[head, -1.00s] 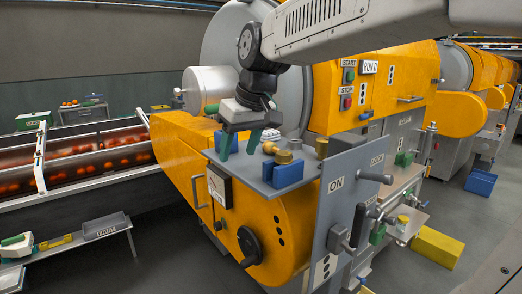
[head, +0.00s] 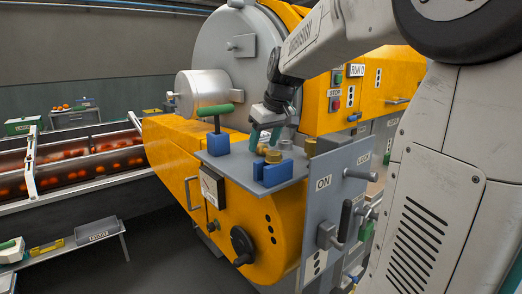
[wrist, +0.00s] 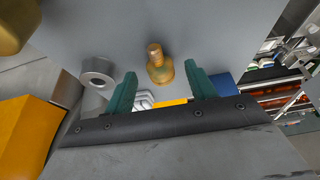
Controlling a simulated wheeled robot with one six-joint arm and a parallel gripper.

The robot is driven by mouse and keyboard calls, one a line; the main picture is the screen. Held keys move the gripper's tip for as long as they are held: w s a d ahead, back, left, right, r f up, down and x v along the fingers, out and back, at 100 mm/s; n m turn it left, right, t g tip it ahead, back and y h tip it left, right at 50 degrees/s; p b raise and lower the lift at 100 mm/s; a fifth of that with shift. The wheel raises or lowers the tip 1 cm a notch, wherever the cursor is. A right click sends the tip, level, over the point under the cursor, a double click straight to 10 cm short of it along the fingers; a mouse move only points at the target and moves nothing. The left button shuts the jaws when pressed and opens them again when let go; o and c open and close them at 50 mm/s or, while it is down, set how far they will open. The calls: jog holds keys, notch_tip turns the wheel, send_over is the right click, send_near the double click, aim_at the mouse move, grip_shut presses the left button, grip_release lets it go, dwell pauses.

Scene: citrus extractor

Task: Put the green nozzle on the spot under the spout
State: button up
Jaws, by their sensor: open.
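My gripper (head: 264,138) has teal fingers and is open over the grey plate (head: 222,163). In the wrist view my gripper (wrist: 162,82) is spread, with a brass fitting (wrist: 158,66) showing between and beyond its fingertips. I see no grip on it. In the head view a brass fitting (head: 273,157) shows by a blue block (head: 272,173), just below the fingers. A green T-shaped piece (head: 215,110) stands upright at a smaller blue block (head: 218,144), left of my gripper. I cannot tell whether it is the green nozzle. I cannot pick out the spout or its spot.
A grey ring-ended cylinder (wrist: 98,74) is left of the fingers in the wrist view. The upright ON/LOCK panel (head: 338,200) with handles borders the plate on the right. The big grey drum (head: 235,65) rises behind. The orange housing (head: 180,150) lies left.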

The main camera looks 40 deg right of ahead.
jog(key=shift+w+f, duration=0.3)
jog(key=shift+f, duration=0.3)
jog(key=c, duration=1.2)
jog(key=shift+r, duration=0.1)
